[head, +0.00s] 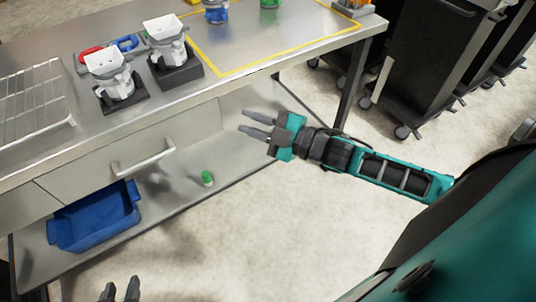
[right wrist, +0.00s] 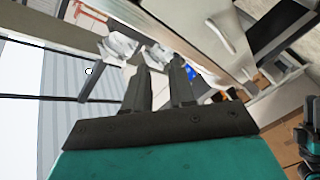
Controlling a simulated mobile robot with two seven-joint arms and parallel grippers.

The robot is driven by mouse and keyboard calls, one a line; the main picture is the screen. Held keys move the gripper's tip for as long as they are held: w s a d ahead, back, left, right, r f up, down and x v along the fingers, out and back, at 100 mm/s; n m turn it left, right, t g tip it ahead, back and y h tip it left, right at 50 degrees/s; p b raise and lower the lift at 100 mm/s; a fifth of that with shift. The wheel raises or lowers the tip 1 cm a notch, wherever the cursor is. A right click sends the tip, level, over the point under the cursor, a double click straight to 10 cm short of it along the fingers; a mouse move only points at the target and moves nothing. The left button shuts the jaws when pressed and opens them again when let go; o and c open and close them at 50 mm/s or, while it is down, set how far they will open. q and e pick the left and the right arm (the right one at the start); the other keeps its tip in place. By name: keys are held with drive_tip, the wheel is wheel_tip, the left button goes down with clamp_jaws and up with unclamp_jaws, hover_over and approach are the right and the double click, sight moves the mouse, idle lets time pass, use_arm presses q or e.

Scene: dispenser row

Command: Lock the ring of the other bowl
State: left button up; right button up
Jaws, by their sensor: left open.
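Two white bowl-like vessels stand upright on dark bases on the steel bench in the head view: one nearer the left (head: 105,65) and one further right (head: 163,30). Rings on them are too small to tell apart, and I cannot see whether either is locked. My right gripper (head: 243,123) is open and empty, in front of the bench and below its top, to the right of both vessels. Its fingers (right wrist: 160,65) also show apart in the right wrist view. My left gripper (head: 120,284) is open at the bottom edge, well below the bench top; only its fingertips show.
A red-handled (head: 89,53) and a blue-handled (head: 127,43) item lie behind the vessels. A wire rack (head: 35,105) lies at left. A blue bin (head: 95,220) and a green-capped item (head: 207,178) sit on the lower shelf. A yellow-outlined area (head: 265,45) is mostly clear.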

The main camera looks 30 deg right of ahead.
drive_tip(key=s+a+f+m+g+h+p, duration=0.1)
drive_tip(key=s+f+m+h, duration=0.3)
drive_tip(key=m, duration=0.4)
wheel_tip(320, 180, down, 3)
drive_tip(key=shift+s+a+r+h, duration=0.2)
drive_tip(key=shift+s+a+h, duration=0.1)
drive_tip(key=shift+s, duration=0.5)
drive_tip(key=s+a+f+m+g+h, duration=0.1)
drive_tip(key=s+f+m+g+h, duration=0.1)
drive_tip(key=s+f+m, duration=0.3)
drive_tip(key=s+f+g, duration=0.1)
drive_tip(key=s, duration=0.1)
drive_tip(key=shift+s+a+m+h, duration=0.15)
drive_tip(key=shift+s+m+h, duration=0.15)
drive_tip(key=shift+m, duration=0.1)
